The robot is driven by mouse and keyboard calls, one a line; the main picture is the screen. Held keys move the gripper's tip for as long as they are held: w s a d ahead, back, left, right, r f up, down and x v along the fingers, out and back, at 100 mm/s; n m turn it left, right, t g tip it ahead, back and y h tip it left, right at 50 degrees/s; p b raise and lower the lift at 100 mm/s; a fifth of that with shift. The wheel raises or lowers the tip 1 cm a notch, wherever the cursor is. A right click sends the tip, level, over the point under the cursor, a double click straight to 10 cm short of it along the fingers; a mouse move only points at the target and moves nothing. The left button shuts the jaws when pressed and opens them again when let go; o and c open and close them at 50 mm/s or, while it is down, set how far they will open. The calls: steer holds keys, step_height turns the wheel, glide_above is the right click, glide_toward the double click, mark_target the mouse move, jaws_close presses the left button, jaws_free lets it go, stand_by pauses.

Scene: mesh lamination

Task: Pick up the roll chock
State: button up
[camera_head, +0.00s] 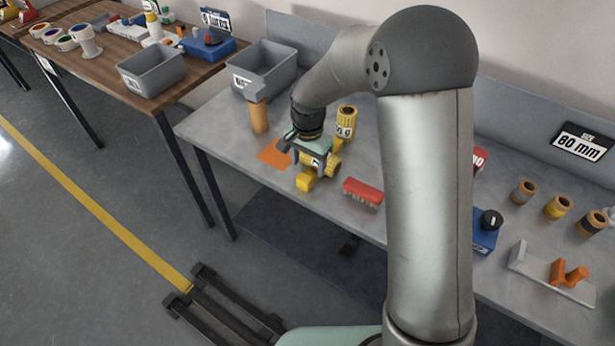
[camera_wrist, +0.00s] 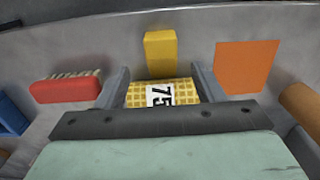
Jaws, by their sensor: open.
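A small yellow block (camera_head: 305,182), which looks like the roll chock, lies on the grey table (camera_head: 225,125) near its front edge. In the wrist view the yellow block (camera_wrist: 160,53) shows just beyond the gap between my fingertips, apart from both. My gripper (camera_wrist: 161,76) is open, pointing down low over the table; it also shows in the head view (camera_head: 312,160). A yellow mesh roll (camera_wrist: 160,93) with a "75" label shows between the fingers, nearer the palm, partly hidden by the gripper body. I cannot tell whether the fingers touch the roll.
A red brush (camera_head: 363,192) lies to the right and an orange sheet (camera_head: 273,154) to the left. An orange cylinder (camera_head: 259,115) and a labelled yellow roll (camera_head: 346,122) stand behind. A grey bin (camera_head: 262,68) stands at the back left. A blue device (camera_head: 485,232) is farther right.

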mark_target(308, 174)
steer(key=shift+w+f+p, duration=0.1)
steer(key=shift+f+p, duration=0.65)
steer(key=shift+f, duration=2)
steer(key=c, duration=1.1)
